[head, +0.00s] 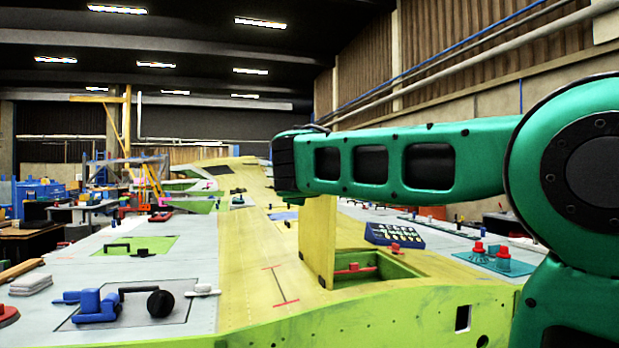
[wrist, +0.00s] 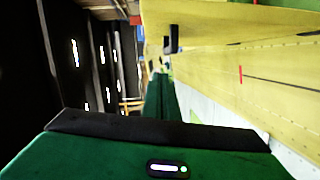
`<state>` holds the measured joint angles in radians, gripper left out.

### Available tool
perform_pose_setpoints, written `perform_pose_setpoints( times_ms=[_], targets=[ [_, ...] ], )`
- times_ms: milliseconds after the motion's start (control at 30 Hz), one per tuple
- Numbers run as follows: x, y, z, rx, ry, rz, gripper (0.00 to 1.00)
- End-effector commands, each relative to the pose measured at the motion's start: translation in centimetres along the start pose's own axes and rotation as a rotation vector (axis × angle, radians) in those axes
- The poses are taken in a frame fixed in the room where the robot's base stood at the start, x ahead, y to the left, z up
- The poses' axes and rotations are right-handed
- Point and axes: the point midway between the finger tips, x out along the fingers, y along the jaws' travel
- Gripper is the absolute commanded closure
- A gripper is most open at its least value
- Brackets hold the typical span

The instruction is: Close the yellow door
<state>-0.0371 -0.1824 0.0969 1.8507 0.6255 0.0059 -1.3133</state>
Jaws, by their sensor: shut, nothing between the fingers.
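The yellow door (head: 318,240) stands upright, hinged open at the left side of a rectangular opening (head: 370,272) in the yellow-green wing. In the head view, my arm reaches across from the right and its dark end (head: 284,165) is just above and left of the door's top. The fingers are hidden there. In the wrist view, my gripper (wrist: 162,80) shows as narrow dark green fingers, shut and empty. The door's yellow face (wrist: 235,42) is in the upper part of that view, with a small dark fitting (wrist: 172,40) near its edge. I see no clear contact.
A dark box with buttons (head: 392,234) lies behind the opening. A blue clamp (head: 95,305) and black knob (head: 160,303) sit on the grey panel at left. Red knobs (head: 478,248) stand at right. The yellow strip left of the door is clear.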

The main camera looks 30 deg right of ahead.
Motion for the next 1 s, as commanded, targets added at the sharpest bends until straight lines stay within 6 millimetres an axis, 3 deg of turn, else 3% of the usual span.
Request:
perform_pose_setpoints(
  times_ms=[100, 267, 767, 1000],
  targets=[
    [0.2, 2.2, -0.1, -0.051, -0.013, 0.052, 1.0],
    [1.3, 2.8, 0.0, -0.067, -0.019, 0.064, 1.0],
    [10.1, 3.2, 0.2, -0.065, -0.02, 0.061, 1.0],
    [10.8, 3.4, 3.1, -0.065, -0.019, 0.061, 1.0]
  ],
)
